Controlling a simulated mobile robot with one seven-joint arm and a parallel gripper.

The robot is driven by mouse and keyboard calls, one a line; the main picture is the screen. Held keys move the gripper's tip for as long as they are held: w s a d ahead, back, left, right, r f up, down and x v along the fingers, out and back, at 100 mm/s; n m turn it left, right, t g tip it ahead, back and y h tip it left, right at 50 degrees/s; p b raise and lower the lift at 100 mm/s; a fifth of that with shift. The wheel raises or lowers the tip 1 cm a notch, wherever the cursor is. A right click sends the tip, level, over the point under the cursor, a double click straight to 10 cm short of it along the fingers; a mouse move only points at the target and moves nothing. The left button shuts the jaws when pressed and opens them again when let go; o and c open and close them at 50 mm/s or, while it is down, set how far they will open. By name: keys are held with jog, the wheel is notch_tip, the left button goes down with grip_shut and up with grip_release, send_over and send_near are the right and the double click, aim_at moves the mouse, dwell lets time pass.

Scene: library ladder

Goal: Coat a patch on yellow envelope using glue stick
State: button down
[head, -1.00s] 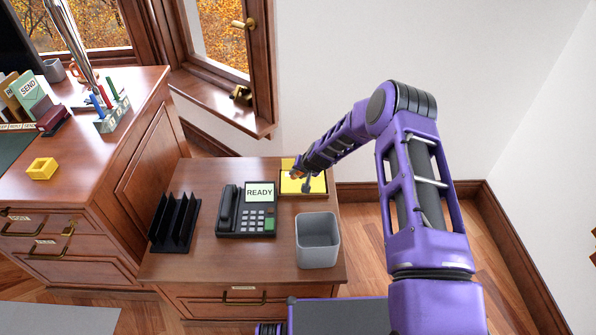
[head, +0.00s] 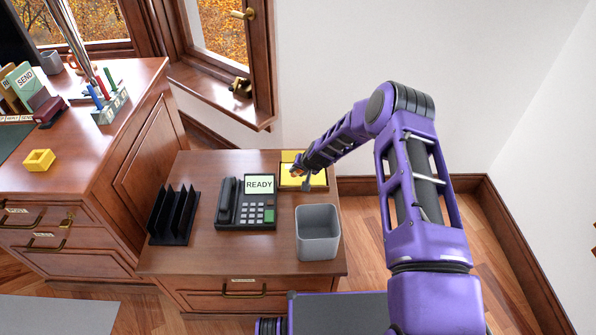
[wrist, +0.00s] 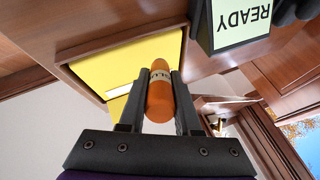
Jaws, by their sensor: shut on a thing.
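My gripper (wrist: 158,98) is shut on an orange glue stick (wrist: 160,97), which stands out between the two dark fingers. In the head view, a small orange spot of the glue stick (head: 297,170) shows at the end of my purple arm, over the yellow envelope (head: 318,181). The envelope lies in a shallow wooden tray at the back right of the low cabinet. In the wrist view, the yellow envelope (wrist: 140,62) has a pale strip along one part. I cannot tell whether the glue stick's tip touches the envelope.
A phone (head: 248,205) with a READY screen stands left of the tray. A grey bin (head: 317,232) stands in front of it, and a black file rack (head: 174,215) at the left. A taller desk (head: 110,130) stands further left, and a wall behind.

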jog(key=shift+f, duration=0.6)
jog(key=shift+d+r, duration=0.15)
jog(key=shift+d, duration=3.55)
jog(key=shift+a, duration=0.1)
jog(key=shift+a, duration=3.65)
